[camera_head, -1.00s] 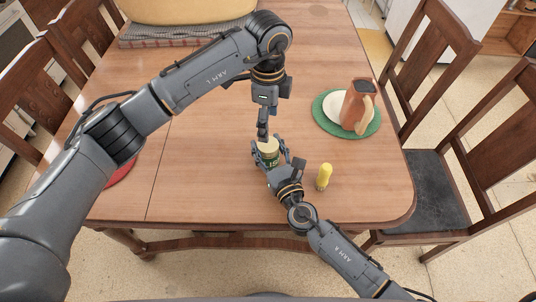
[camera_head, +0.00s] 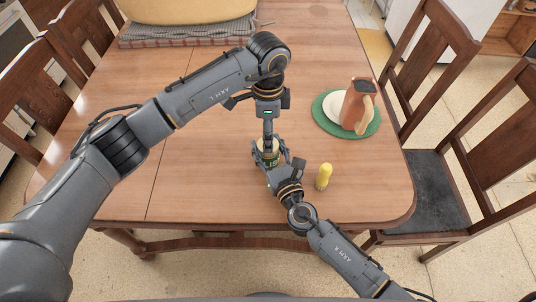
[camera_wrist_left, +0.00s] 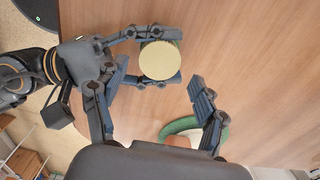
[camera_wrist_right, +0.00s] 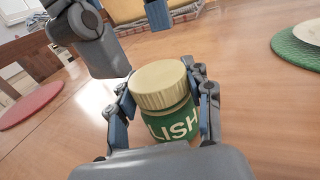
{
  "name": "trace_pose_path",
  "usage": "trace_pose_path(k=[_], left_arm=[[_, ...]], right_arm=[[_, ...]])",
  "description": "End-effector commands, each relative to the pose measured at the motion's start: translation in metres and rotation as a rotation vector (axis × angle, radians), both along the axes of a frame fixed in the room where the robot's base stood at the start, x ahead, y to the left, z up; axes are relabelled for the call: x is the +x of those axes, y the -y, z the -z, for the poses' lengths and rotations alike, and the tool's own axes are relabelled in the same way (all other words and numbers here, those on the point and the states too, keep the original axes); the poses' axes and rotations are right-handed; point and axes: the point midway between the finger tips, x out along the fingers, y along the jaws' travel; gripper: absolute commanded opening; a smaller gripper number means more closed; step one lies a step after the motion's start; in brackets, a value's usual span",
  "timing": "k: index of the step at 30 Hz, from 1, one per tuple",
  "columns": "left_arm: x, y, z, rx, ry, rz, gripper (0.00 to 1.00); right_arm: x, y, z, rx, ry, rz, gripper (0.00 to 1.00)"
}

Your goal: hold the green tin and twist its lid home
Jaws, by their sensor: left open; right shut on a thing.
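The green tin (camera_wrist_right: 172,122) stands upright with pale lettering, partly hidden by my right gripper's fingers. It also shows in the head view (camera_head: 272,162). Its gold ribbed lid (camera_wrist_right: 160,84) sits on top; from the left wrist view I see the lid's flat round top (camera_wrist_left: 160,60). I cannot tell how tightly it is seated. My right gripper (camera_wrist_right: 163,108) is shut around the tin's sides, below the lid. My left gripper (camera_head: 268,140) points down just above the lid, open and empty. In the left wrist view its spread fingers (camera_wrist_left: 152,108) are apart from the lid.
A yellow shaker-like object (camera_head: 323,177) stands right of my right gripper. A terracotta jug (camera_head: 358,104) and white plate (camera_head: 333,108) are on a green mat (camera_head: 322,121) at right. Chairs flank the wooden table (camera_head: 200,180).

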Motion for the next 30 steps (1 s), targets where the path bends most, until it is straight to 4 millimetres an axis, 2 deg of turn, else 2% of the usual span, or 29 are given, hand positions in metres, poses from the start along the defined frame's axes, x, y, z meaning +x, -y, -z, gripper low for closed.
trace_pose_path(k=[3, 9, 19, 20, 28, 29, 30], left_arm=[[-0.001, 0.0, 0.019, 0.001, -0.003, 0.001, 0.71], [0.0, 0.0, 0.037, 0.001, -0.001, 0.0, 0.71], [0.0, 0.0, 0.04, 0.0, 0.0, 0.001, 0.71], [0.0, 0.0, 0.04, 0.0, 0.0, 0.001, 0.69], [0.0, 0.0, 0.04, 0.0, 0.001, 0.001, 0.15], [0.0, 0.0, 0.04, 0.0, 0.001, 0.001, 0.15], [0.0, 0.0, 0.04, 0.0, 0.001, 0.001, 0.59]], right_arm=[[0.0, 0.0, 0.0, 0.0, -0.001, 0.0, 0.0], [0.0, 0.0, 0.0, 0.0, -0.001, 0.0, 0.0], [0.0, 0.0, 0.0, 0.0, -0.001, 0.0, 0.0], [0.0, 0.0, 0.0, 0.0, -0.001, 0.0, 0.0], [0.0, 0.0, 0.0, 0.0, 0.0, 0.0, 0.0], [0.0, 0.0, 0.0, 0.0, 0.0, 0.0, 0.0], [0.0, 0.0, 0.0, 0.0, 0.0, 0.0, 0.0]])
